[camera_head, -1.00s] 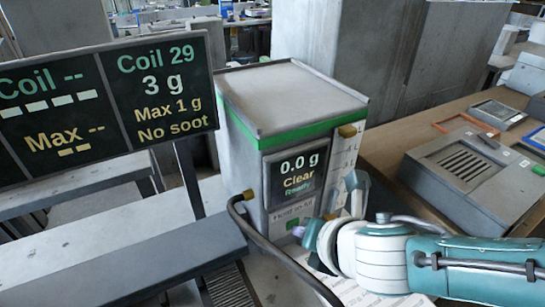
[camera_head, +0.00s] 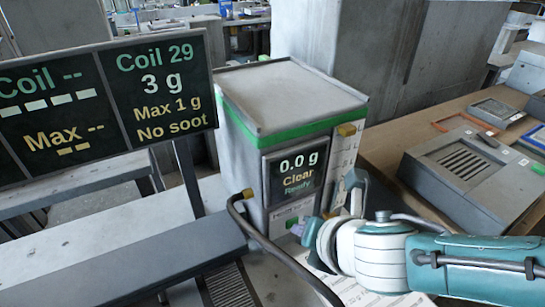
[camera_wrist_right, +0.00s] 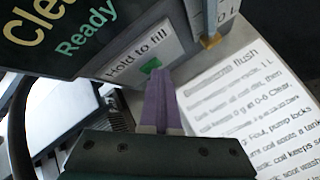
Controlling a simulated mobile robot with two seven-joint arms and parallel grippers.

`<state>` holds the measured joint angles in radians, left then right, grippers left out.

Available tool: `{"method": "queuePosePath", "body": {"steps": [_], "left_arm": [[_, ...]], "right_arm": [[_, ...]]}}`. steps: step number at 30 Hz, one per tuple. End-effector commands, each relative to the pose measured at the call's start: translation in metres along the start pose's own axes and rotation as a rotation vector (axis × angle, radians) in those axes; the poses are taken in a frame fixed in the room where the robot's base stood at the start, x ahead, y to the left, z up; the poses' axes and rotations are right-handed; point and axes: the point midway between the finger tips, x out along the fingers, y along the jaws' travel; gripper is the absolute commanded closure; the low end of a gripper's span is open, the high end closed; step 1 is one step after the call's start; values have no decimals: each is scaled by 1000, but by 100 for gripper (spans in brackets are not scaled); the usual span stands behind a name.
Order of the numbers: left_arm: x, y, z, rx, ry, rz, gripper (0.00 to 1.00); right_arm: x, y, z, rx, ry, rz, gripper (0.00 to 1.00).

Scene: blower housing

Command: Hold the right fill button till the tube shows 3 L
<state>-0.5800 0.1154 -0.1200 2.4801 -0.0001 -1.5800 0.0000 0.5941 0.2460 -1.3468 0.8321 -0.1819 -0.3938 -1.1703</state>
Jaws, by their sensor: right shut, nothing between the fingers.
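A grey unit (camera_head: 285,90) with a green stripe stands mid-view. Its display (camera_head: 297,172) reads 0.0 g, Clear, Ready. Below it is a "Hold to fill" label, and a green button (camera_wrist_right: 151,66) shows under that label in the wrist view. My right gripper (camera_head: 298,230) has purple fingers, which are shut and empty. In the wrist view its fingertips (camera_wrist_right: 159,72) are at the button's lower edge; I cannot tell whether they touch it. A marked white scale (camera_head: 342,158) runs down the unit's right front. The tube's level cannot be read. My left gripper is out of view.
A dark sign (camera_head: 110,95) at left reads Coil 29, 3 g, Max 1 g, No soot. A dark hose (camera_head: 265,243) curves before the unit. A printed sheet (camera_wrist_right: 245,105) lies below. A vented grey box (camera_head: 470,170) stands on the wooden bench at right.

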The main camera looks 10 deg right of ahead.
Motion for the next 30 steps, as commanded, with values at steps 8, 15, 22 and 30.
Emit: {"method": "queuePosePath", "body": {"steps": [8, 15, 22, 30], "left_arm": [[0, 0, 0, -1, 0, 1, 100], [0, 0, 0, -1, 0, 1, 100], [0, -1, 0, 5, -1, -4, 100], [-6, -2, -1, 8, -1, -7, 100]], "right_arm": [[0, 1, 0, 0, -1, 1, 100], [0, 1, 0, 0, -1, 1, 100], [0, 1, 0, 0, -1, 1, 100], [-7, -3, -3, 1, 1, 0, 100]]}}
